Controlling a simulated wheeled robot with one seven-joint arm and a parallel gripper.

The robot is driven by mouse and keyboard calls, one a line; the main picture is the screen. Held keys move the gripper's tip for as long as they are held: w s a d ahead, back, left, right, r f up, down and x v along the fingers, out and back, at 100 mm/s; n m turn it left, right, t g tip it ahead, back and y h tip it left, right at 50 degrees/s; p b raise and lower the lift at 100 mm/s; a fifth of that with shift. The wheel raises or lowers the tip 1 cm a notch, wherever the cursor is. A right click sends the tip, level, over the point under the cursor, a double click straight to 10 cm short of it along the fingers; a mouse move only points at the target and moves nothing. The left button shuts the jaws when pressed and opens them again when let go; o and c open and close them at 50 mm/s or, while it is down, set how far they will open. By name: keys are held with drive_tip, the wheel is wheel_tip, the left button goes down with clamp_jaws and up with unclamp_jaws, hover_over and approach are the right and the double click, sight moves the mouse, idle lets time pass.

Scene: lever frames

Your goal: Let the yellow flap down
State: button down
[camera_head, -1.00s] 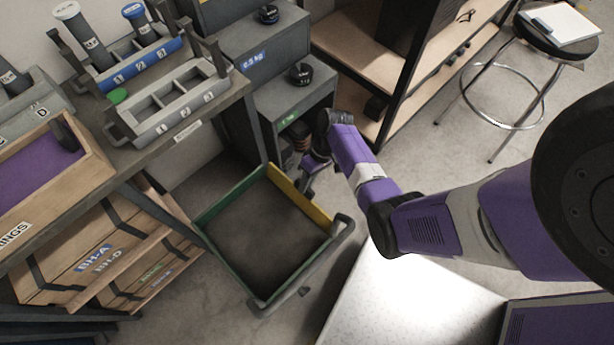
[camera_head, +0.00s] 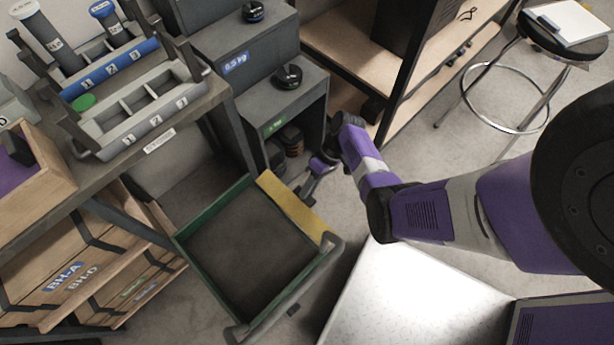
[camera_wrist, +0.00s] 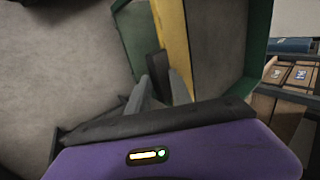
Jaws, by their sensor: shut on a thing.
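The yellow flap (camera_head: 291,207) forms one side of a green-edged cart tray (camera_head: 210,208). In the head view it leans outward, with its broad inner face showing. In the wrist view the flap (camera_wrist: 174,40) is a yellow strip running down to the fingers. My gripper (camera_head: 303,192) is at the flap's outer side. In the wrist view my gripper (camera_wrist: 160,90) is shut at the flap, with a dark piece (camera_wrist: 155,64) beside the yellow strip by the fingertips. The exact contact is partly hidden.
The cart's grey handle (camera_head: 300,295) is on its near side. A grey cabinet (camera_head: 300,105) with dark weights stands just behind my gripper. A workbench with wooden drawers (camera_head: 80,270) is at left, a stool (camera_head: 560,40) at far right. Bare floor shows around the cart.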

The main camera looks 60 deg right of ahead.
drive_tip(key=shift+s+a+f, duration=0.1)
drive_tip(key=shift+a+f, duration=0.05)
drive_tip(key=shift+f, duration=0.4)
drive_tip(key=shift+a, duration=0.15)
drive_tip(key=c, duration=1.4)
unclamp_jaws()
drive_tip(key=shift+o, duration=0.2)
drive_tip(key=shift+d+r, duration=0.1)
drive_tip(key=shift+d, duration=0.15)
drive_tip(key=v, duration=0.7)
drive_tip(key=shift+d+r+p, duration=0.2)
drive_tip(key=shift+r+p, duration=0.05)
drive_tip(key=shift+p, duration=0.2)
